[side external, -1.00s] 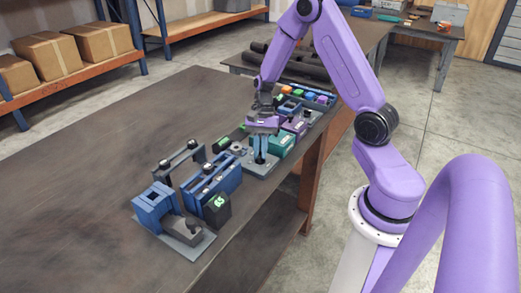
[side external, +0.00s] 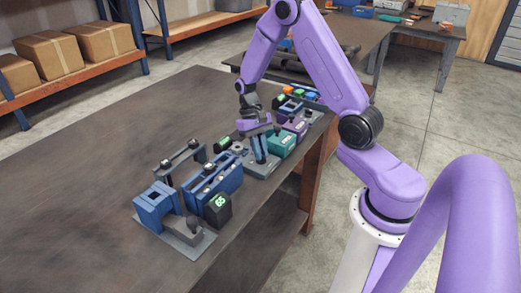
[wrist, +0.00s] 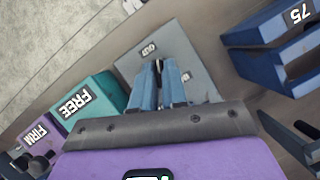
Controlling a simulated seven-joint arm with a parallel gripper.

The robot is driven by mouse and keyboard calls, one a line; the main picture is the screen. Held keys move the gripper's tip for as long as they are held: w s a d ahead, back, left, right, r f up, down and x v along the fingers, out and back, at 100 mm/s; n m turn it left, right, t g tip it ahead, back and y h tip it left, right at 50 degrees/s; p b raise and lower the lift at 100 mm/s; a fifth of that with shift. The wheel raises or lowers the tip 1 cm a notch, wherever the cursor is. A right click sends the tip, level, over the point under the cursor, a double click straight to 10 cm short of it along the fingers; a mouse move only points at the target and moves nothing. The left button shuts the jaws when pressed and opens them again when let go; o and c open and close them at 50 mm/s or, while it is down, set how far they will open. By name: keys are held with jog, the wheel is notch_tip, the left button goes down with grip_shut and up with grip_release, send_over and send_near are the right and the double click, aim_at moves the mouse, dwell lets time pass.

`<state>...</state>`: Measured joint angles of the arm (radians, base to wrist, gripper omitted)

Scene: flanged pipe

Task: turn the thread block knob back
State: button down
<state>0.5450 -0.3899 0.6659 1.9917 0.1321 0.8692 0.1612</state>
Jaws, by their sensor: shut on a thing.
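My gripper (wrist: 158,68) points down at the grey plate (wrist: 196,62) in the wrist view. Its two light-blue fingers are close together on a small dark piece between their tips, which looks like the thread block knob; the fingers hide most of it. A small white-lettered label lies on the plate just beyond the tips. In the side view my gripper (side external: 262,158) leans over the same plate (side external: 264,170) near the table's front edge, and the knob cannot be made out there.
A teal block marked FREE (wrist: 80,103) and a purple block marked FIRM (wrist: 40,138) stand left of the fingers in the wrist view. Blue blocks (wrist: 275,70) stand at right. In the side view, a blue fixture (side external: 153,208) stands nearer; the table's left is clear.

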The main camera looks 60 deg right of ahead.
jog(key=shift+w+n, duration=0.1)
jog(key=shift+n, duration=0.5)
jog(key=c, duration=1.2)
grip_release()
jog(key=shift+o, duration=0.2)
jog(key=v, duration=1.7)
jog(key=shift+a+r, duration=0.25)
